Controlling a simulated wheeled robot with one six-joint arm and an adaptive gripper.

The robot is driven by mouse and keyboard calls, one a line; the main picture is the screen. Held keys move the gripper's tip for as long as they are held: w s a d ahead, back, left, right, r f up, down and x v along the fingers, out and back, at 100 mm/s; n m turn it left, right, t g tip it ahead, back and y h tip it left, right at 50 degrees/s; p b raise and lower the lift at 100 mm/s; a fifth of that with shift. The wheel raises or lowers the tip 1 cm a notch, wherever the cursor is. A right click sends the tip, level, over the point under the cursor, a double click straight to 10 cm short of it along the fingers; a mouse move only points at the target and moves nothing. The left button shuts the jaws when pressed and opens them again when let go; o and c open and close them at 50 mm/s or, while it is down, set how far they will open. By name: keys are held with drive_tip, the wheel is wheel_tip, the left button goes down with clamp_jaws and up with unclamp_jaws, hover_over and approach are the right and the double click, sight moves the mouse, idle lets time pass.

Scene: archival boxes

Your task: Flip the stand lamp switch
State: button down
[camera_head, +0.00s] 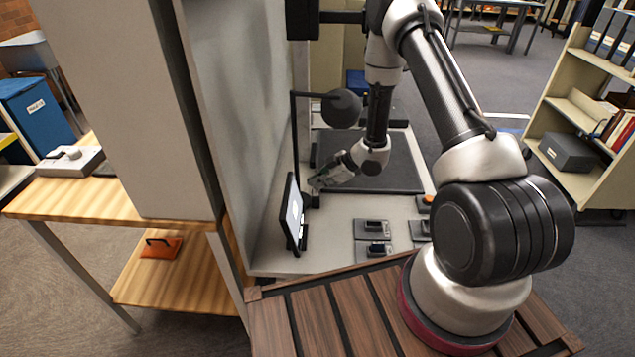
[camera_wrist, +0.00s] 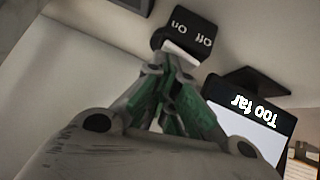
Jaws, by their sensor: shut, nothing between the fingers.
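The stand lamp (camera_head: 341,108) has a black pole and a round dark shade, on the grey counter beside the panel wall. In the wrist view a black switch box (camera_wrist: 190,32) carries the words "Off" and "On", seen upside down, with a white rocker (camera_wrist: 181,53) on its near edge. My gripper (camera_head: 317,185) is shut and empty, low by the lamp's foot. In the wrist view its green-grey fingers (camera_wrist: 172,66) end right at the rocker and partly cover it. I cannot tell whether they touch it or which way it is set.
A black-framed screen (camera_head: 293,215) stands left of my gripper; in the wrist view the screen (camera_wrist: 245,118) reads "Too far", upside down. Several small switch units (camera_head: 374,227) sit on the counter to the front. A dark mat (camera_head: 400,160) lies behind. The panel wall (camera_head: 240,110) closes the left side.

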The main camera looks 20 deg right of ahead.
drive_tip(key=shift+s, duration=0.15)
drive_tip(key=shift+s+a, duration=0.2)
drive_tip(key=shift+s, duration=0.5)
drive_tip(key=shift+r, duration=0.1)
